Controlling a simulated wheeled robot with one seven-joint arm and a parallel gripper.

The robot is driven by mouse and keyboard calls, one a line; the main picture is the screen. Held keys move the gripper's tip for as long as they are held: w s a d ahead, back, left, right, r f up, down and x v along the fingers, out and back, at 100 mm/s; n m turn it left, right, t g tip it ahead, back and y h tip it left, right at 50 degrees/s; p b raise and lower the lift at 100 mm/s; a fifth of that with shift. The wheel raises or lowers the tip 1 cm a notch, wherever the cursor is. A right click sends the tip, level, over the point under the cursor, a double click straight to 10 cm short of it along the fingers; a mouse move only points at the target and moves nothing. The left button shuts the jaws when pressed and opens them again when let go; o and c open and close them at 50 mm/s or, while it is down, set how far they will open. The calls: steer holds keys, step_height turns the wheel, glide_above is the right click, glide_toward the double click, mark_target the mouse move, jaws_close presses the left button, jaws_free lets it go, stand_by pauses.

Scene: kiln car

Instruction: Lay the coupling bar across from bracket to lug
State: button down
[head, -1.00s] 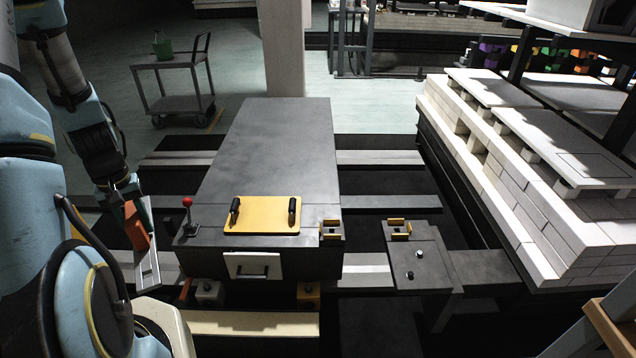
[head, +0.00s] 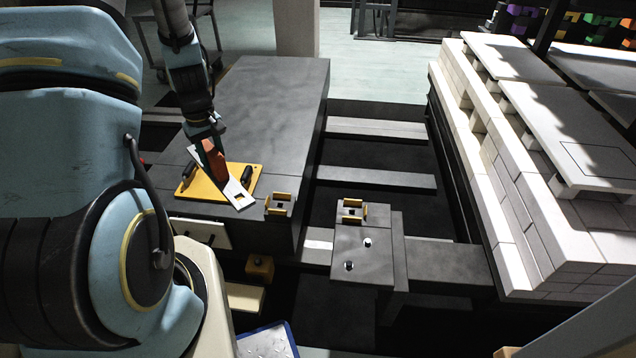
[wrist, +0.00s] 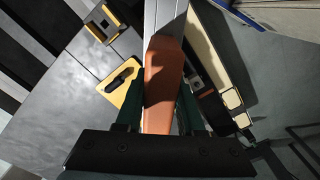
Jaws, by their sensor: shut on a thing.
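The coupling bar (head: 235,193) is a flat pale bar with a square hole near one end and an orange grip (head: 214,160). My gripper (head: 211,146) is shut on the orange grip; the wrist view shows the grip (wrist: 163,80) between the green fingers (wrist: 158,105). The bar is tilted over the yellow plate on the dark car deck; contact cannot be told. A yellow-edged seat (head: 279,205), taken as the bracket, stands on the deck's right front corner. Another (head: 351,211), taken as the lug, stands on the grey stand across a gap. Both look empty.
The yellow plate (head: 221,186) has two black handles. The grey stand (head: 362,255) carries two small pegs. A dark gap separates deck and stand. Pale brick stacks (head: 530,210) line the right side. A blue-edged tray (head: 266,342) lies low in front.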

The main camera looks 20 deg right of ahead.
steer(key=s+d+f+n+b, duration=0.1)
steer(key=d+f+n+b, duration=0.2)
steer(key=d, duration=1)
steer(key=s+d+f+n+b, duration=0.2)
steer(key=d+f+n, duration=0.3)
steer(key=d+f, duration=0.4)
steer(key=d+b, duration=0.1)
steer(key=d, duration=0.3)
steer(key=shift+s+b, duration=0.2)
steer(key=shift+b, duration=0.1)
steer(key=shift+p, duration=0.35)
step_height(320, 180, down, 6)
steer(key=b, duration=0.3)
steer(key=shift+f+b, duration=0.7)
steer(key=shift+f, duration=0.75)
steer(key=shift+c, duration=1)
jaws_free()
steer(key=shift+s, duration=0.1)
